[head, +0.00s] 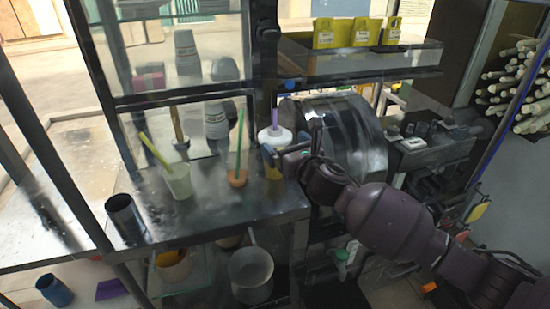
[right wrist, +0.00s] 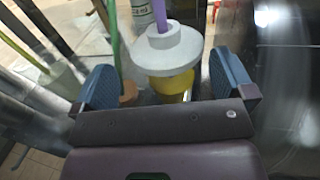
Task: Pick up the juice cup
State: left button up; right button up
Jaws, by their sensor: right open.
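A cup with yellow contents (head: 272,172), a wide white lid (head: 274,138) and a purple straw stands upright at the right end of the metal counter. In the right wrist view, its white lid (right wrist: 166,55) and yellow body (right wrist: 172,86) show between two blue finger pads. My right gripper (head: 284,151) is open, with its fingers on either side of the cup at about lid height. A gap shows on both sides, so the pads seem clear of it. The cup's lower part is hidden by my gripper. My left gripper is not in view.
A cup with a green straw (head: 237,178) stands just left of the lidded cup. A pale cup with a yellow straw (head: 178,181) and a dark cylinder (head: 125,218) stand further left. The press drum (head: 345,135) is close on the right. Glass panes stand behind.

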aim_at(279, 134)
jog(key=shift+d+r+x, duration=0.1)
jog(key=shift+r+x, duration=0.05)
jog(key=shift+x, duration=1.2)
jog(key=shift+d+r+x, duration=0.1)
jog(key=shift+r+x, duration=0.1)
jog(key=shift+x, duration=1.15)
jog(key=shift+w, duration=0.15)
jog(key=c, duration=1.1)
